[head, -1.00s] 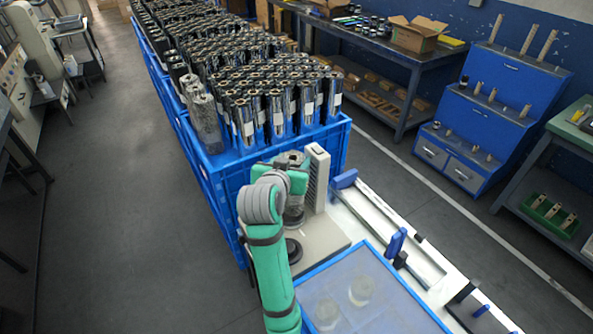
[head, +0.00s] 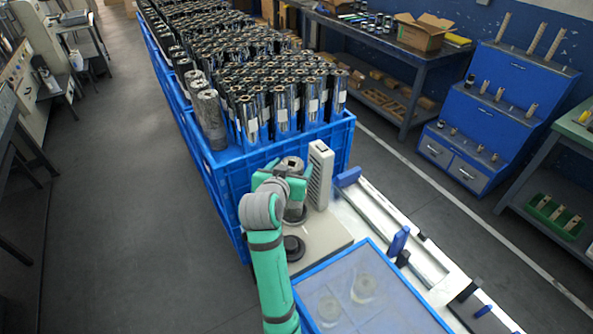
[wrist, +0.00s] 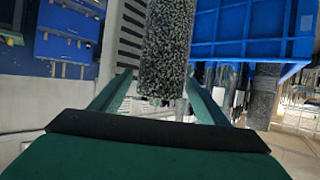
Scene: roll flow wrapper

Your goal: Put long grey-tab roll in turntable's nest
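A long grey speckled roll stands upright at the turntable (head: 325,236), beside its pale slotted column (head: 319,176). The roll's top (head: 291,163) shows above my gripper in the head view. In the wrist view the roll (wrist: 168,45) hangs into the picture from the top, between my two fingers. My gripper (wrist: 159,73) appears open around the roll's upper part, with a thin gap at the left finger. Contact at the right finger is unclear. My gripper (head: 288,186) also shows in the head view, hiding part of the roll. The nest is hidden, so the seating cannot be seen.
A blue crate (head: 232,176) full of shiny rolls stands just behind the turntable, with grey speckled rolls (head: 210,120) at its near left corner. A black knob (head: 292,248) sits in front. A blue-framed clear-topped tray (head: 385,300) and a white rail (head: 375,215) lie right.

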